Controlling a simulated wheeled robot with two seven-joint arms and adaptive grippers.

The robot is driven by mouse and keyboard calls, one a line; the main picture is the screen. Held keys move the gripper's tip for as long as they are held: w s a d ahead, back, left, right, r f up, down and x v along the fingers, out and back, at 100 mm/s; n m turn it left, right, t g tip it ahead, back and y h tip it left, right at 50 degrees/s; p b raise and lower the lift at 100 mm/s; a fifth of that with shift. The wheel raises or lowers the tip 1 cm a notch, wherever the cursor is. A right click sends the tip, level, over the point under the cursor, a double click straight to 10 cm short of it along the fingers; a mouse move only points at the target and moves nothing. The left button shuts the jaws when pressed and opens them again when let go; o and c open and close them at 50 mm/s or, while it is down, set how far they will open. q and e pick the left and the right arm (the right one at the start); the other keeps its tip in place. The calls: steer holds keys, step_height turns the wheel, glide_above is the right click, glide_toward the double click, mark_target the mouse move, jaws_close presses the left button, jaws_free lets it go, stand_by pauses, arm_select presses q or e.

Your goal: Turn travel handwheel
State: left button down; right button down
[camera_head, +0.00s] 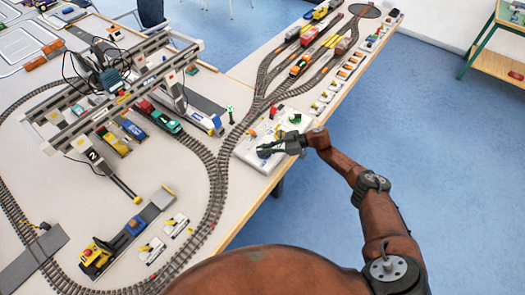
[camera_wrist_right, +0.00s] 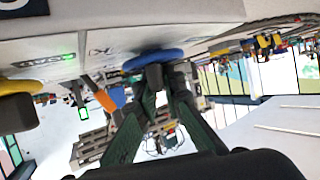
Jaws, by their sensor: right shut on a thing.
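The white control panel (camera_head: 250,157) lies at the table's right edge, beside the curved track. My right gripper (camera_head: 268,148) reaches over it from the right. In the right wrist view a blue handwheel (camera_wrist_right: 143,62) sits on the panel face, seen nearly edge-on. My right gripper's green fingers (camera_wrist_right: 157,85) close together at a dark grip just in front of the blue wheel. The fingertips partly hide this grip and the wheel's centre. In the head view the gripper covers most of the wheel. My left gripper is not in view.
An orange lever (camera_wrist_right: 105,101) stands close beside the fingers, and a yellow part (camera_wrist_right: 17,87) is at the left. A red control (camera_head: 273,112) stands on the panel's far side. The gantry crane (camera_head: 125,92) spans tracks at left. Blue floor lies open at right.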

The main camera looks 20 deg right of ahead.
steer(key=shift+a, duration=0.1)
steer(key=c, duration=2)
jaws_free()
steer(key=shift+c, duration=0.2)
steer(key=v, duration=1.2)
steer(key=shift+f, duration=0.1)
